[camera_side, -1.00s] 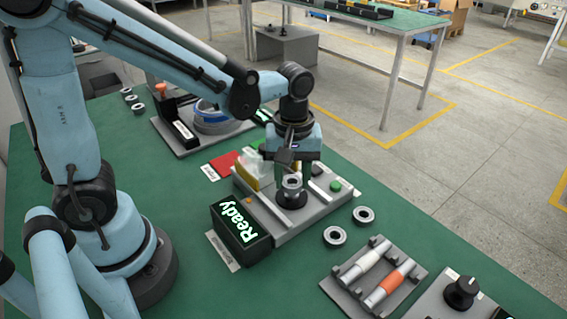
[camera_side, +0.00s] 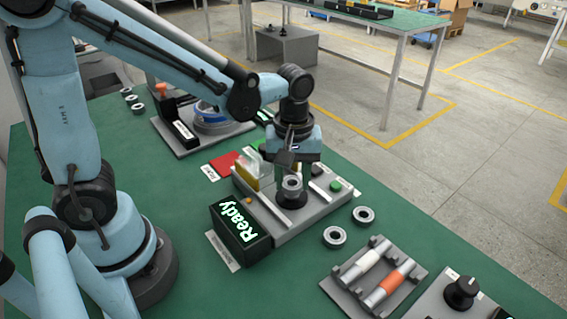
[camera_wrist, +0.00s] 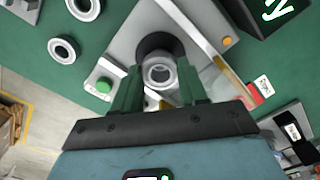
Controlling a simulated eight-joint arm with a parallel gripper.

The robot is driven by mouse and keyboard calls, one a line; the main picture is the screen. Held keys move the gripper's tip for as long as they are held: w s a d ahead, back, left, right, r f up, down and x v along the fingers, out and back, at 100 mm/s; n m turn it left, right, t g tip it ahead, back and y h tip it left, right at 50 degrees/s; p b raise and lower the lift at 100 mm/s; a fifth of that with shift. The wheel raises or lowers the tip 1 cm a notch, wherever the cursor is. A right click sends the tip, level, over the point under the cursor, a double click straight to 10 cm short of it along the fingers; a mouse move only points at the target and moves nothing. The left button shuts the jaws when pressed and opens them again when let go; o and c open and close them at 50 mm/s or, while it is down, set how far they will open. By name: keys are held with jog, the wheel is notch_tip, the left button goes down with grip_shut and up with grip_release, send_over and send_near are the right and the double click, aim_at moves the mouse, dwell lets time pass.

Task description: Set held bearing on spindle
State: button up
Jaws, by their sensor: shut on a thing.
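My gripper (camera_side: 291,172) points down over the grey fixture (camera_side: 318,215) on the green bench. In the wrist view its two green fingers (camera_wrist: 158,70) are shut on a silver ring bearing (camera_wrist: 160,88). The bearing also shows in the side view (camera_side: 291,187), upright in line with the round black base (camera_side: 291,201) of the spindle post. That black base also shows behind the bearing in the wrist view (camera_wrist: 158,42). The spindle itself is mostly hidden by the bearing and fingers. I cannot tell how far the bearing sits down on it.
Two loose rings, one nearer (camera_side: 335,237) and one farther (camera_side: 364,215), lie right of the fixture. A black box reading "Ready" (camera_side: 240,229) stands at its front left. A clear guard (camera_side: 251,166) and a green button (camera_side: 336,186) are close to my gripper.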

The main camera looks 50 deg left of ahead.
jog(key=shift+f, duration=0.85)
dwell(0.7)
jog(key=o, duration=1.5)
jog(key=shift+o, duration=0.2)
jog(key=shift+r, duration=3.5)
